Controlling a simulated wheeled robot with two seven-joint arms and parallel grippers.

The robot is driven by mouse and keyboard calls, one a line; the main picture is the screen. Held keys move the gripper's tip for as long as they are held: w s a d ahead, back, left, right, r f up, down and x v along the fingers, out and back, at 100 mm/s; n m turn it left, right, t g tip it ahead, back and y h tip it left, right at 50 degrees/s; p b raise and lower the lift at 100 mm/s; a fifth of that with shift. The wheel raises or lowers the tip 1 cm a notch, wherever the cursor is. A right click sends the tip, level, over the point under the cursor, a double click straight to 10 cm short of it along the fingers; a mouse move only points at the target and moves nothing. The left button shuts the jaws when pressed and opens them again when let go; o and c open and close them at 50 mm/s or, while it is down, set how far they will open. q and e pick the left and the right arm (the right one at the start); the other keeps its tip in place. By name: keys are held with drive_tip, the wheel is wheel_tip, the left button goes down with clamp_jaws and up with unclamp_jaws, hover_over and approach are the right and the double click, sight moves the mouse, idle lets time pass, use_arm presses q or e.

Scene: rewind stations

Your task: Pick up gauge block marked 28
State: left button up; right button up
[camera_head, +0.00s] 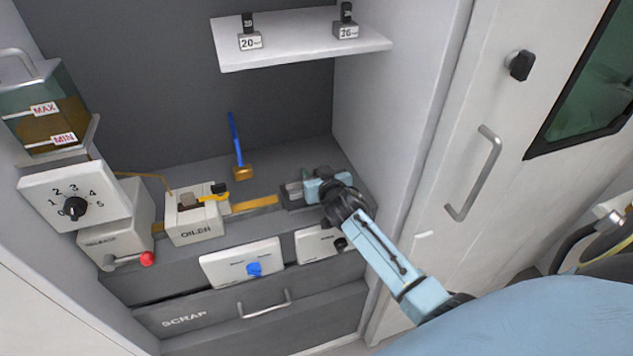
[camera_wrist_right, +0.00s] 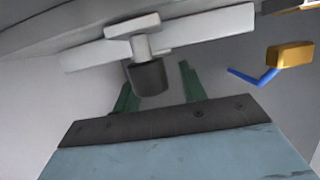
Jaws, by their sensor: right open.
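The left block (camera_head: 250,41) reads 20. The right block (camera_head: 346,31) has a small label that looks like 26 or 28; I cannot tell which. My right gripper (camera_head: 305,190) is low on the grey bench, beside a grey fixture, well below the shelf. In the right wrist view its green fingers (camera_wrist_right: 159,88) are apart. A dark cylinder under a pale T-shaped piece (camera_wrist_right: 133,27) shows near them; I see no grip on it. My left gripper is out of view.
The shelf (camera_head: 300,58) overhangs the bench. A white door with a handle (camera_head: 474,172) is at right.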

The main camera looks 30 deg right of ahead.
drive_tip(key=shift+c, duration=0.4)
clamp_jaws()
